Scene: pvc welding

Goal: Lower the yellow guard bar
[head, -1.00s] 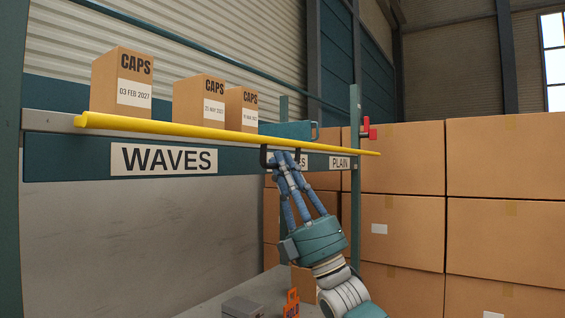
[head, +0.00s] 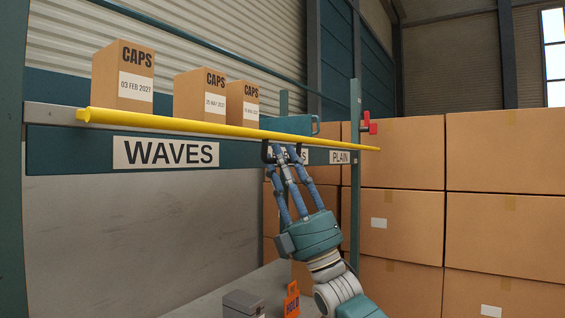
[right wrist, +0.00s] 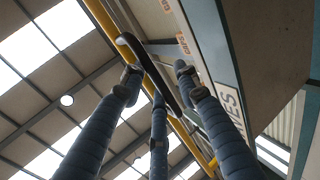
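The yellow guard bar (head: 200,126) runs along the front edge of the shelf, in front of the boxes. A black handle (head: 265,152) hangs below it near the middle; it also shows in the right wrist view (right wrist: 150,65). My right gripper (head: 286,158) reaches up from below, its three blue fingers at the handle. In the right wrist view, the fingers (right wrist: 157,85) stand apart on both sides of the handle, with gaps visible, so it looks open around it. Contact is not clear. The yellow bar (right wrist: 105,22) passes above the fingers there. My left gripper is out of view.
Several CAPS boxes (head: 122,78) and a teal case (head: 288,125) stand on the shelf behind the bar. A red part (head: 369,123) sits at the right post. An orange HOLD tag (head: 292,301) and a grey box (head: 243,304) are below. Stacked cartons (head: 500,150) fill the right.

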